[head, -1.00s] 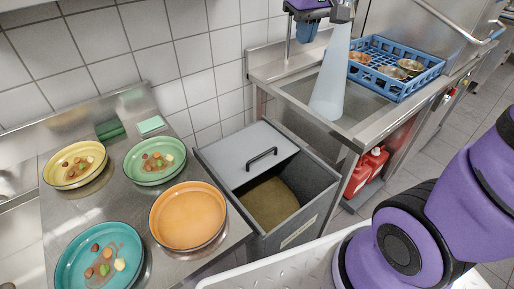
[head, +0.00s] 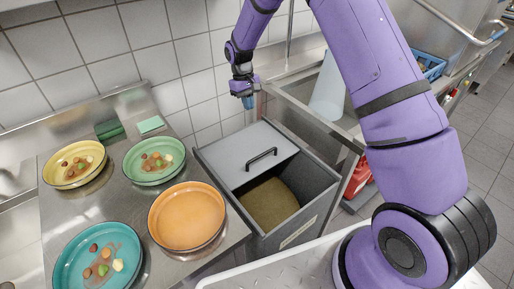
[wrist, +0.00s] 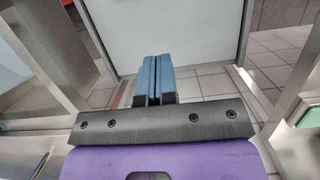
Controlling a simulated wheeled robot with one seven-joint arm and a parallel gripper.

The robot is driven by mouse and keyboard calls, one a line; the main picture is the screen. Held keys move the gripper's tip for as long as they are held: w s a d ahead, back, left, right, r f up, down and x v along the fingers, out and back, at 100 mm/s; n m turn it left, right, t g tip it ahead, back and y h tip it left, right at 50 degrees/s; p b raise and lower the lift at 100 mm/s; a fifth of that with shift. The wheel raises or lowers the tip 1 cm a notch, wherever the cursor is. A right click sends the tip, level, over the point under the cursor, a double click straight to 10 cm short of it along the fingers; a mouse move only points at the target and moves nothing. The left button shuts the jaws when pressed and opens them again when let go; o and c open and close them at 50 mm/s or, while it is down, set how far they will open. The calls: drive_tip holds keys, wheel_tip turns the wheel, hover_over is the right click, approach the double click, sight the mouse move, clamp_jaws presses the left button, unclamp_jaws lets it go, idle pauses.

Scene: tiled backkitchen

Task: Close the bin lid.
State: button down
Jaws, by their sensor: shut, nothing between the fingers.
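The grey bin (head: 287,231) stands between the plate counter and the sink unit. Its flat grey lid (head: 240,158), with a black bar handle (head: 262,158), covers the back part of the opening. The front part is open and shows a brownish inside. My gripper (head: 248,102) hangs fingers-down behind the lid, near the tiled wall, above and apart from it. Its blue fingers (wrist: 156,78) are together and empty in the wrist view. A pale flat panel fills the top of the wrist view; I cannot tell if it belongs to the bin.
The sink unit (head: 300,88) is at right, with a pale blue translucent cone (head: 328,88) and a blue rack (head: 430,66), partly hidden by my arm.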

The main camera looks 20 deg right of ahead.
drive_tip(key=shift+g, duration=0.3)
drive_tip(key=x, duration=0.5)
drive_tip(key=w+a+x, duration=0.1)
drive_tip(key=x, duration=0.4)
drive_tip(key=w+x, duration=0.1)
drive_tip(key=x, duration=0.4)
drive_tip(key=shift+w+a+f, duration=0.15)
drive_tip(key=shift+f, duration=0.3)
drive_tip(key=s, duration=0.1)
drive_tip(key=s+d+f, duration=0.1)
drive_tip(key=shift+s, duration=0.4)
drive_tip(key=shift+s+d+f, duration=0.15)
drive_tip(key=shift+s+f, duration=0.05)
drive_tip(key=shift+s, duration=0.35)
drive_tip(key=shift+s, duration=0.15)
drive_tip(key=s+d, duration=0.3)
drive_tip(key=s, duration=0.7)
drive_tip(key=s+d, duration=0.3)
drive_tip(key=s, duration=0.7)
drive_tip(key=shift+d, duration=0.3)
drive_tip(key=shift+s, duration=0.15)
